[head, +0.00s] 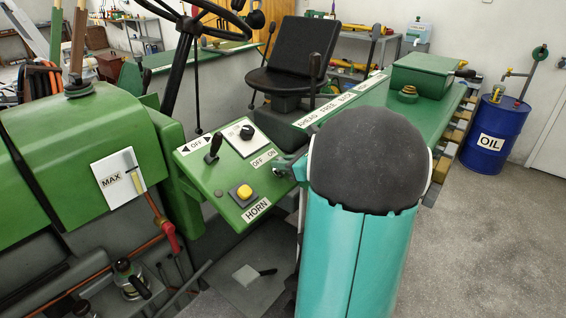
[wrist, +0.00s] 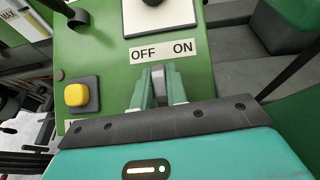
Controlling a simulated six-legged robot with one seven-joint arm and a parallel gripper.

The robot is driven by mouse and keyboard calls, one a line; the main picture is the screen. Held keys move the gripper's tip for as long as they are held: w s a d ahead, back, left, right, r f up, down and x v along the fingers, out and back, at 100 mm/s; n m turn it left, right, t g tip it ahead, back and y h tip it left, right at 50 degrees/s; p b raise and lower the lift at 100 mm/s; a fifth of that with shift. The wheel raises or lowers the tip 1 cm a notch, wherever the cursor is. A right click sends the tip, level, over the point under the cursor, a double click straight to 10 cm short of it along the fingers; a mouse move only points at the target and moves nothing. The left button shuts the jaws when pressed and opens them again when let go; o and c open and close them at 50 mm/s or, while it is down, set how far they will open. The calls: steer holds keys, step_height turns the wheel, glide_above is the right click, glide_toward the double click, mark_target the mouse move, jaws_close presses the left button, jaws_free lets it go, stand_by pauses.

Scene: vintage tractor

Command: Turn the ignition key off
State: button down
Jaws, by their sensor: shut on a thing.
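My gripper (wrist: 157,78) reaches in over the green control panel (wrist: 110,62), just below the OFF ON label (wrist: 161,51). In the head view my gripper (head: 281,165) is at the panel's right edge beside the label (head: 264,158), and the key cannot be made out there.
Close by on the panel are a yellow horn button (head: 243,192), a black lever (head: 213,148) and a black knob (head: 246,132) on a white plate. The steering wheel (head: 205,12) and black seat (head: 290,57) are behind. Floor is clear at right, before the oil drum (head: 494,132).

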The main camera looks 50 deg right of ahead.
steer(key=c, duration=1.4)
jaws_free()
steer(key=shift+s, duration=0.1)
steer(key=v, duration=1.3)
steer(key=shift+s+r, duration=0.2)
steer(key=shift+s, duration=0.1)
